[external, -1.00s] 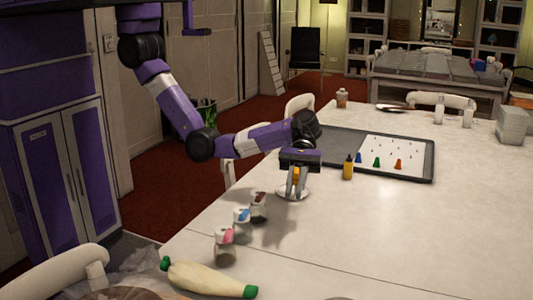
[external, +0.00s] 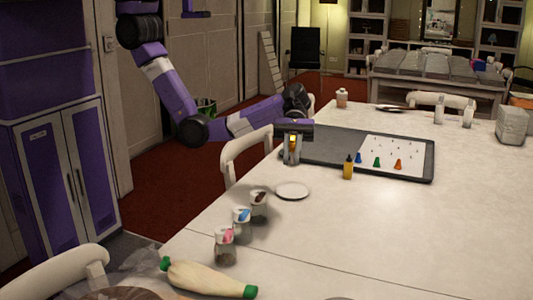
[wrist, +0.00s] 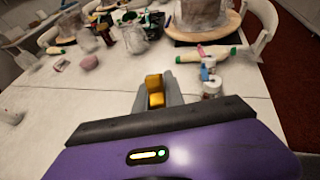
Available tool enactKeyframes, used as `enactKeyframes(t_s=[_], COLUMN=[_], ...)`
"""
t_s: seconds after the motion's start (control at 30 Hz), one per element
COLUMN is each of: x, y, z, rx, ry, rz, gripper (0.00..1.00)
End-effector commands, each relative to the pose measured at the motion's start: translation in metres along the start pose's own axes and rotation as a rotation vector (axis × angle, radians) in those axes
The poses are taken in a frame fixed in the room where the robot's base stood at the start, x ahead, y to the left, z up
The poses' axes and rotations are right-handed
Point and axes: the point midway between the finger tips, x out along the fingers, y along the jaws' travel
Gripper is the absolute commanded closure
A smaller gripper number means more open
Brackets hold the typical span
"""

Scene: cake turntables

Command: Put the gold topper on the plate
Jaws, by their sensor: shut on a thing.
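My gripper (external: 292,158) is shut on the gold topper (external: 293,141), at the left part of the dark tray in the external view. In the wrist view the gold topper (wrist: 155,88) shows as a yellow-gold piece between the grey fingers. The small white plate (external: 292,191) lies on the table in front of the gripper and is empty. I cannot make out the plate in the wrist view. The gripper is apart from the plate; its exact height over the tray is hard to tell.
Several small jars (external: 242,219) and a piping bag (external: 207,279) are at the lower left. The table's right side is mostly clear.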

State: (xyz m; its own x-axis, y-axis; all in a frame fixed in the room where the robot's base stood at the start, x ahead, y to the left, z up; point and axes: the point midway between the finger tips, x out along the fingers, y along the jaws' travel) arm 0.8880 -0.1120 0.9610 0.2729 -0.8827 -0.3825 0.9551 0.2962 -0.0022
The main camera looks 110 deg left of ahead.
Motion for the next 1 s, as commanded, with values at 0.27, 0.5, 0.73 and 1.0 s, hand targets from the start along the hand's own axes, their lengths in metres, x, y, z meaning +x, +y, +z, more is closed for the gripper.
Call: enactKeyframes(t_s=[0.27,0.5,0.73,1.0], x=[-0.062,-0.127,-0.167,-0.165], y=[-0.009,-0.01,0.011,0.019], z=[-0.036,-0.05,-0.035,-0.056], rx=[-0.12,-0.239,-0.313,-0.342], ry=[0.005,0.002,-0.004,0.0], rz=[0.28,0.582,0.772,0.813], gripper=[1.0,1.0,1.0,1.0])
